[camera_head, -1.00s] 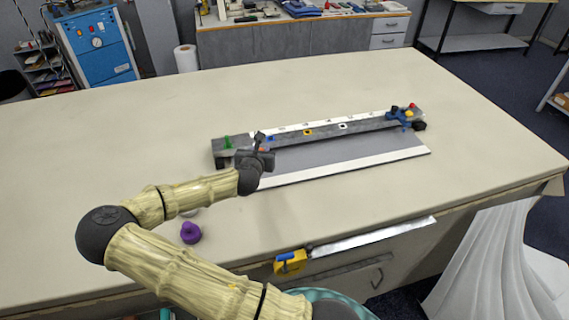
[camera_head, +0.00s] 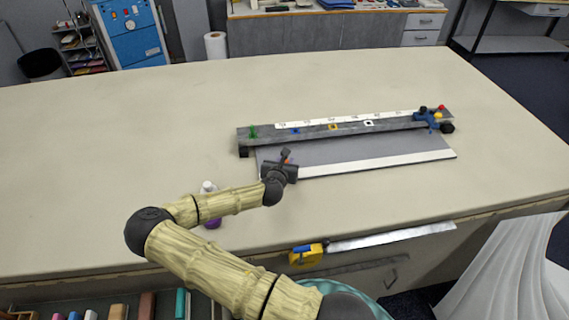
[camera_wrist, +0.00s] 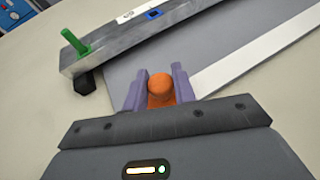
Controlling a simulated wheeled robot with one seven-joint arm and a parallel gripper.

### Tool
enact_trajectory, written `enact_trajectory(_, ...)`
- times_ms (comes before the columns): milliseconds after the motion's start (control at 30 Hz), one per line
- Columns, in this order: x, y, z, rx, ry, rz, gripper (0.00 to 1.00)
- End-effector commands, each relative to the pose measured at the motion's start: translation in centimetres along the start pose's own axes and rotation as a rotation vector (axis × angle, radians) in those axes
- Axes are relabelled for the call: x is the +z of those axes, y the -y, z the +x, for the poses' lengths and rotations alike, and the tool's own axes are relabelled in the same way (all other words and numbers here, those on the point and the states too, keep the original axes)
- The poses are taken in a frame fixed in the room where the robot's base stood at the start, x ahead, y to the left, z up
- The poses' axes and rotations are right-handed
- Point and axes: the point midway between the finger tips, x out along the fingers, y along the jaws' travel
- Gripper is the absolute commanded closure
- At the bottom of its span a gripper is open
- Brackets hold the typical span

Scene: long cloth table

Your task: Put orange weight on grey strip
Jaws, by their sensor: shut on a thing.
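My gripper (camera_wrist: 158,93) is shut on the orange weight (camera_wrist: 160,87), which sits between its two purple-grey fingers in the wrist view. In the head view my gripper (camera_head: 284,166) is over the left end of the board, and only a speck of the orange weight (camera_head: 288,162) shows. The grey strip (camera_head: 330,156) is the flat grey surface between the raised bar and the white front edge. In the wrist view the grey strip (camera_wrist: 200,55) lies beyond and below the fingers. I cannot tell whether the weight touches it.
A raised metal bar (camera_head: 350,129) with coloured square marks runs behind the strip. A green peg (camera_head: 253,131) stands at its left end, and a blue clamp (camera_head: 428,118) at its right. A purple weight (camera_head: 211,223) is partly behind my arm. A yellow tape measure (camera_head: 306,255) is at the front edge.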

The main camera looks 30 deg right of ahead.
Motion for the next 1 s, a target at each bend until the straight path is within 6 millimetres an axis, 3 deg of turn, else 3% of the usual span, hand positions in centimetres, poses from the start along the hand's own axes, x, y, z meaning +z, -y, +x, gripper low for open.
enact_trajectory(467, -0.98, 0.03, 0.48, 0.0, 0.004, 0.002, 1.0)
enact_trajectory(500, -1.1, 0.03, 0.47, 0.0, 0.001, 0.001, 0.68)
enact_trajectory(600, -1.08, 0.02, 0.45, 0.0, 0.001, 0.001, 0.52)
enact_trajectory(1000, -0.94, -0.05, 0.0, 0.001, 0.001, 0.0, 0.52)
